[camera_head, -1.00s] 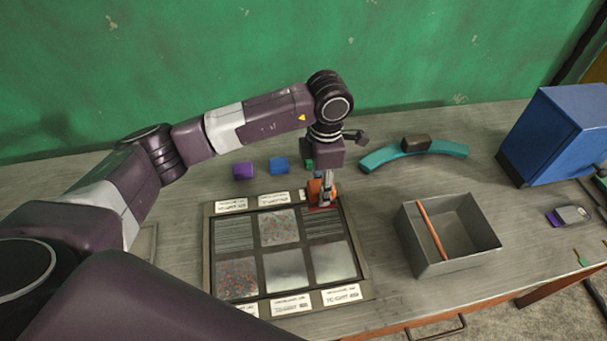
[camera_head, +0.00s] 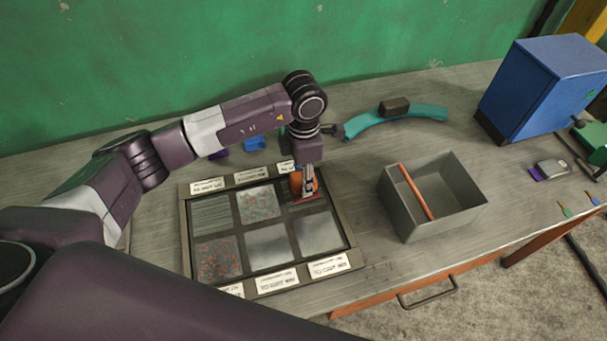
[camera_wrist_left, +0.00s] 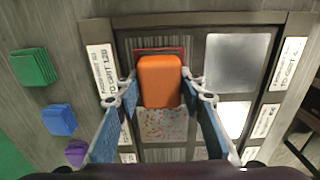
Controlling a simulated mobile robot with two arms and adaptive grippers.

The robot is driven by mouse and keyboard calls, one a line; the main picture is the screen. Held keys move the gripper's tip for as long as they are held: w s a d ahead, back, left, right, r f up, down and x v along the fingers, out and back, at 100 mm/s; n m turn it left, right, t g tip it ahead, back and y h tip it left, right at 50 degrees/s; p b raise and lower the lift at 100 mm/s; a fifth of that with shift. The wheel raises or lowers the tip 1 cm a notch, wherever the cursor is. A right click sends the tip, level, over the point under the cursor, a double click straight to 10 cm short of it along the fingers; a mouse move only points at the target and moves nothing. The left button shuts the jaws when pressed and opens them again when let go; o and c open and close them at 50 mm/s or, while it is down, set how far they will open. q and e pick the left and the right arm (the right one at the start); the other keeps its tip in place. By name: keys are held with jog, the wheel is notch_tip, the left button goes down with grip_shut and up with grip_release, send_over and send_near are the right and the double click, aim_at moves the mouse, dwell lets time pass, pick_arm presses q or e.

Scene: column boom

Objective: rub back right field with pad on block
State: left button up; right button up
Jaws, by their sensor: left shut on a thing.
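The test board (camera_head: 184,235) lies flat on the bench with two rows of three fields. My left gripper (camera_head: 308,186) is shut on the upright orange block (camera_head: 296,184) over the back right field. The thin red pad (camera_head: 306,199) is under the block and hides much of that field. I cannot tell whether the pad presses on it. In the left wrist view, the orange block (camera_wrist_left: 160,82) is between the fingers, with a strip of the red pad (camera_wrist_left: 160,51) showing beyond it. My right gripper is not in view.
A grey open box (camera_head: 440,227) with an orange stick (camera_head: 416,192) stands right of the board.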

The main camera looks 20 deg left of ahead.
pick_arm(q)
jog(key=shift+r, duration=0.1)
dwell(0.3)
dwell(0.3)
jog(key=shift+f+b, duration=0.75)
jog(key=shift+b, duration=0.15)
jog(key=shift+s+a, duration=0.1)
jog(key=shift+a, duration=0.1)
jog(key=shift+s+a, duration=0.45)
jog(key=shift+a, duration=0.2)
jog(key=shift+d, duration=0.15)
